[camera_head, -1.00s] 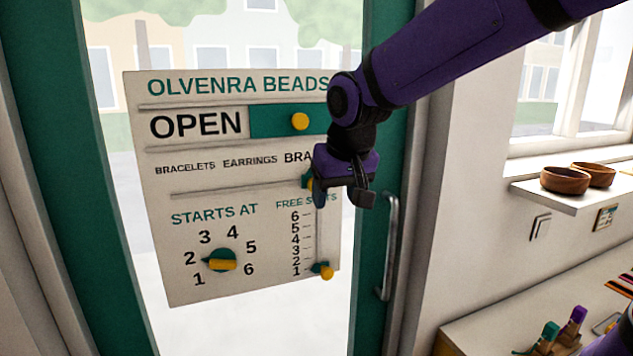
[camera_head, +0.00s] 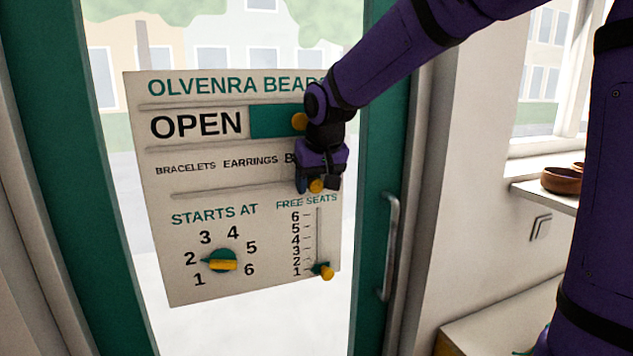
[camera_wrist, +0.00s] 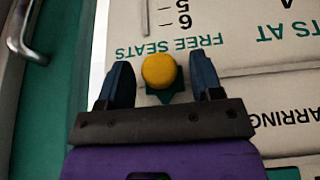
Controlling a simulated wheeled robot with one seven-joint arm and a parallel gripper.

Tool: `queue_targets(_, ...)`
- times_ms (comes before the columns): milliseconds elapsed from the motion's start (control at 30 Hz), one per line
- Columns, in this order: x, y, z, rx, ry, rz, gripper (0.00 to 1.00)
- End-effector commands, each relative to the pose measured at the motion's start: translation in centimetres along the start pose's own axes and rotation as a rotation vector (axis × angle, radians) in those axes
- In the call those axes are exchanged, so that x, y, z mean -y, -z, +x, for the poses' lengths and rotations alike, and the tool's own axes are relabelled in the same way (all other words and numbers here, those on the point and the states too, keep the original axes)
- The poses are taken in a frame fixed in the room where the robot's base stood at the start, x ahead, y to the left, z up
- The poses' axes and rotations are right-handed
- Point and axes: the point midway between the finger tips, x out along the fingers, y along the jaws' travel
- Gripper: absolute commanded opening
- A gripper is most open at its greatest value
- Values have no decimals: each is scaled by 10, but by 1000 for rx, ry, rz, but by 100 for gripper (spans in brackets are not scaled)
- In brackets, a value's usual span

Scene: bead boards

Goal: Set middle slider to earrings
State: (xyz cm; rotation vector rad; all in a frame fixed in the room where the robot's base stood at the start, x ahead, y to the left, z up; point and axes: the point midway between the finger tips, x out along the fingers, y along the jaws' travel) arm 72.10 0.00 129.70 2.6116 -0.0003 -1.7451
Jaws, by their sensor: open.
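The white bead board (camera_head: 180,284) hangs on the glass door. Its middle row reads BRACELETS, EARRINGS and a third word mostly hidden behind my gripper. The middle slider's yellow knob (camera_head: 316,186) is at the right end of its slot (camera_head: 220,190), right of EARRINGS. In the wrist view the yellow knob (camera_wrist: 159,70) with its green pointer (camera_wrist: 165,95) lies between my two dark fingers. My gripper (camera_head: 318,185) is open around the knob, with a visible gap on each side.
The OPEN slider's yellow knob (camera_head: 299,121) is just above my gripper. The STARTS AT dial (camera_head: 221,261) and the FREE SEATS knob (camera_head: 326,272) are lower on the board. A door handle (camera_head: 390,245) stands to the right, and bowls (camera_head: 562,180) sit on a shelf.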

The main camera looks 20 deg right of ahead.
Motion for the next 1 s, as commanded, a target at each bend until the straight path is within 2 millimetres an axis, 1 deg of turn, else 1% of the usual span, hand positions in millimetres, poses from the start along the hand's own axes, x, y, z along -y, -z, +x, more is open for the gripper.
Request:
queue_targets(100, 0, 0, 0, 0, 0, 0, 60)
queue_targets(167, 0, 0, 0, 0, 0, 0, 46)
queue_targets(200, 0, 0, 0, 0, 0, 0, 37)
queue_targets(367, 0, 0, 0, 0, 0, 0, 0)
queue_targets(467, 1, 0, 0, 0, 0, 0, 0)
queue_targets(567, 10, 0, 0, 0, 2, -3, 0)
queue_targets(667, 33, 0, 0, 0, 3, -6, 0)
queue_targets(800, 74, 0, 0, 0, 3, -9, 0)
queue_targets(900, 98, 0, 0, 1, 3, -5, 0)
queue_targets(1000, 116, 0, 0, 0, 2, -4, 0)
